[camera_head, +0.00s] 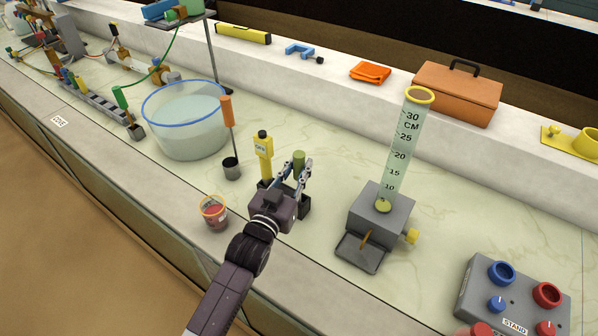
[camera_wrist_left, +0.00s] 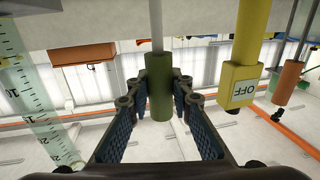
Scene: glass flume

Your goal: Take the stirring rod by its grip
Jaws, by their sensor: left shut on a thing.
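The stirring rod has an olive-green cylindrical grip (camera_head: 299,160) and stands upright near the front of the bench. In the left wrist view its grip (camera_wrist_left: 159,95) sits between the fingertips, with a thin grey shaft (camera_wrist_left: 157,25) running on from it. My left gripper (camera_head: 294,178) is shut on this grip; it also shows in the left wrist view (camera_wrist_left: 158,92). The rod's lower end is hidden behind the gripper, by a dark block (camera_head: 304,206). My right gripper is not in view.
A yellow device marked OFF (camera_head: 263,145) stands close left of the gripper. An orange-handled tool (camera_head: 228,112) stands in a dark cup (camera_head: 232,168). A glass basin (camera_head: 187,125), a small red jar (camera_head: 213,212) and a tall graduated cylinder (camera_head: 401,150) stand around.

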